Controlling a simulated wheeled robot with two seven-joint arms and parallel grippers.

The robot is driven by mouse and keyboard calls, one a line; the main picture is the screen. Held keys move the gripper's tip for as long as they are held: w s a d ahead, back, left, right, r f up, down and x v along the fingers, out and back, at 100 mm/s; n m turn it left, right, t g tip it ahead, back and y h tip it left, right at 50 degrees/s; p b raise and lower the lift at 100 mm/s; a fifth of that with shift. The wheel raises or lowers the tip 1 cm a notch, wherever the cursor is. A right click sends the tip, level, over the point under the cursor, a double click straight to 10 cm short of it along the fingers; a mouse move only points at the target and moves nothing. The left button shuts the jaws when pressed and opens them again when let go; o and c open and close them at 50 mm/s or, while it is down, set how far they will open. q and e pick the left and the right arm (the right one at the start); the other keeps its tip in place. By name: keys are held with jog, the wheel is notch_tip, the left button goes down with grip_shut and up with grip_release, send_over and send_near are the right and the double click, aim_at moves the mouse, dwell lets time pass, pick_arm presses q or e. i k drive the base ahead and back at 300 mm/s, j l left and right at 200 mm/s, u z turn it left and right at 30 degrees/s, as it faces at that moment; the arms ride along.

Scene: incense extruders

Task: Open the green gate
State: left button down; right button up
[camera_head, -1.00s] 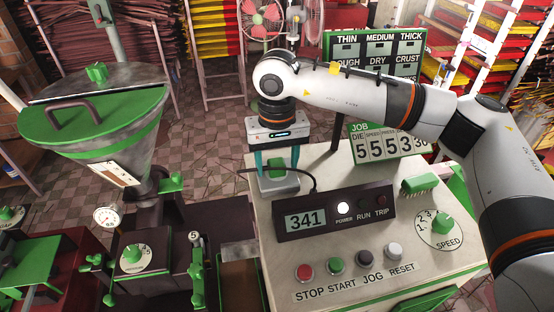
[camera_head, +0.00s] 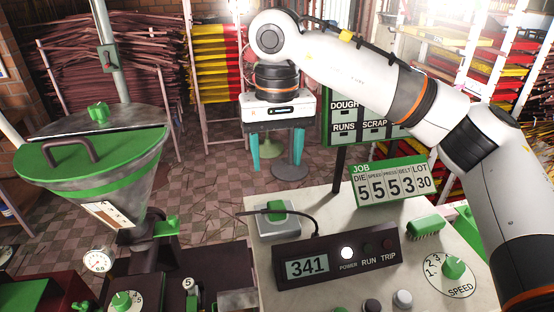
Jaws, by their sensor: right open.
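A metal hopper (camera_head: 132,183) with a green lid (camera_head: 92,156) stands at the left. A green handle-like piece (camera_head: 167,227) sticks out at its neck, and it may be the green gate; I cannot tell for sure. My right gripper (camera_head: 276,150) hangs in the air above the far edge of the console, its two teal fingers apart with nothing between them. It is well to the right of the hopper neck. A green block on a grey base (camera_head: 279,219) sits on the console below the gripper. My left gripper is not in view.
The pale console (camera_head: 340,215) carries a black display box (camera_head: 336,262), a job counter sign (camera_head: 394,184), a green brush (camera_head: 426,225) and a speed dial (camera_head: 452,268). A cable runs behind the display box. A round gauge (camera_head: 98,260) stands by the hopper. Racks fill the back.

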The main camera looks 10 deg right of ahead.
aim_at(171, 226)
jog(key=k+j, duration=0.15)
jog(key=k, duration=0.35)
jog(key=k+j, duration=0.15)
jog(key=k, duration=0.35)
jog(key=k+j, duration=0.15)
jog(key=k, duration=0.35)
